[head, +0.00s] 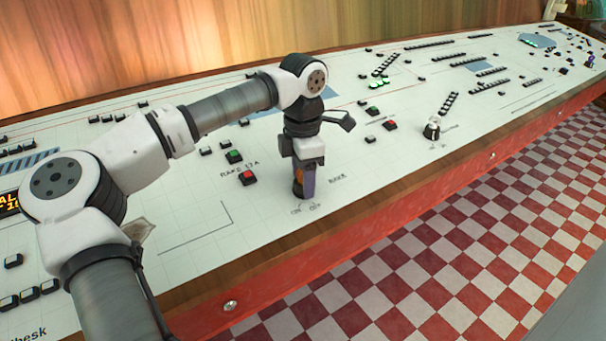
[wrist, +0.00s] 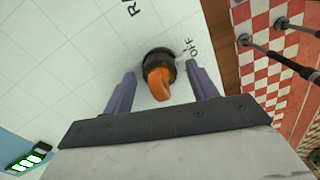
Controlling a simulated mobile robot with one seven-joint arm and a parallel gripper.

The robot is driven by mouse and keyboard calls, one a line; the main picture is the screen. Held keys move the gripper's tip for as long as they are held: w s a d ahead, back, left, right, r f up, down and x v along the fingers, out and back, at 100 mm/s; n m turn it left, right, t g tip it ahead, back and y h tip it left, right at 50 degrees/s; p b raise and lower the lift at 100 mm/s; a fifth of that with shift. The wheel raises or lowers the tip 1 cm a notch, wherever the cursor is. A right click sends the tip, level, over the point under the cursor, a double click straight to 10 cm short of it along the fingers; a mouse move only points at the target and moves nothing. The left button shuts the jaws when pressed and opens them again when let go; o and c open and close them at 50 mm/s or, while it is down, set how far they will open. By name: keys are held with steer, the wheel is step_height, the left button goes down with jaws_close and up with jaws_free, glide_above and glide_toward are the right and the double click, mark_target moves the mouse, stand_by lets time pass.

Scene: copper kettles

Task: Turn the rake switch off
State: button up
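The rake switch is an orange knob on a round black base. In the wrist view the knob (wrist: 158,82) lies between the two purple fingers of my gripper (wrist: 160,74). The fingers stand apart on either side, with a visible gap to each. An OFF label (wrist: 191,47) is printed beside the base, at the upper right; the other position label is not readable there. In the head view my gripper (head: 305,183) points down over the panel and hides most of the switch, with ON and OFF lettering (head: 306,207) just in front. Which mark the knob points to, I cannot tell.
A green button (head: 234,156) and a red button (head: 249,177) sit left of my gripper. Another red button (head: 390,125) and a black-and-silver knob (head: 432,129) lie to the right. The wooden panel edge (head: 330,230) runs in front, above a red-and-white checkered floor (head: 460,240).

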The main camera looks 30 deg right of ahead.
steer(key=shift+r, duration=0.1)
step_height(320, 180, up, 14)
steer(key=shift+p, duration=0.3)
steer(key=shift+f, duration=0.25)
stand_by(0.5)
